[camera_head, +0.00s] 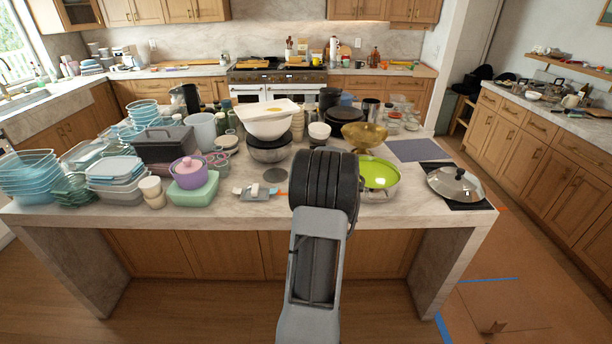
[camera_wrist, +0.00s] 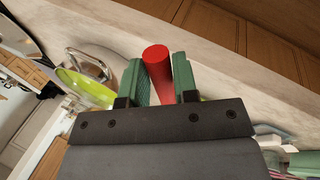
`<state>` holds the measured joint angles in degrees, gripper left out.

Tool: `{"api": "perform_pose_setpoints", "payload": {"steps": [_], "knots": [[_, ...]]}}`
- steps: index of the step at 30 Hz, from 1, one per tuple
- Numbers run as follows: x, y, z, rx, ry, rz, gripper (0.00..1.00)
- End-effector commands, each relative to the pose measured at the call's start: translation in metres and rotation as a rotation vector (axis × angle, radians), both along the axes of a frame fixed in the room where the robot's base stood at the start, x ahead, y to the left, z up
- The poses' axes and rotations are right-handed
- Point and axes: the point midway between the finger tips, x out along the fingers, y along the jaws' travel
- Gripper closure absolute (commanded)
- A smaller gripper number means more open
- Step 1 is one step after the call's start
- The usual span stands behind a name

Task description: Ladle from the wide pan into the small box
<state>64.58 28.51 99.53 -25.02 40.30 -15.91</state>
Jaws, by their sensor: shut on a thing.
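My gripper (camera_wrist: 158,82) shows in the wrist view, its green-padded fingers shut on a red round handle (camera_wrist: 157,65). What the handle belongs to is hidden. In the head view my arm hides the gripper and the handle. A wide pan with a lime-green inside (camera_head: 380,172) sits on the island, just right of my arm. The pan also shows at the left of the wrist view (camera_wrist: 82,90), apart from the fingers.
A metal lid (camera_head: 455,181) lies on a dark mat at the island's right. A gold bowl (camera_head: 364,134) and white bowl (camera_head: 268,122) stand behind. Stacked containers (camera_head: 30,172) crowd the left. Some bare counter shows along the island's front edge (camera_head: 150,218).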

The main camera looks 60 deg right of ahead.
Motion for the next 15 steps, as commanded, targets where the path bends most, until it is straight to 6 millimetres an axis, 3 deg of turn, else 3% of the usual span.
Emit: {"api": "perform_pose_setpoints", "payload": {"steps": [15], "knots": [[-0.0009,-0.0003,0.0050,0.110,-0.067,-0.004,1.00]]}}
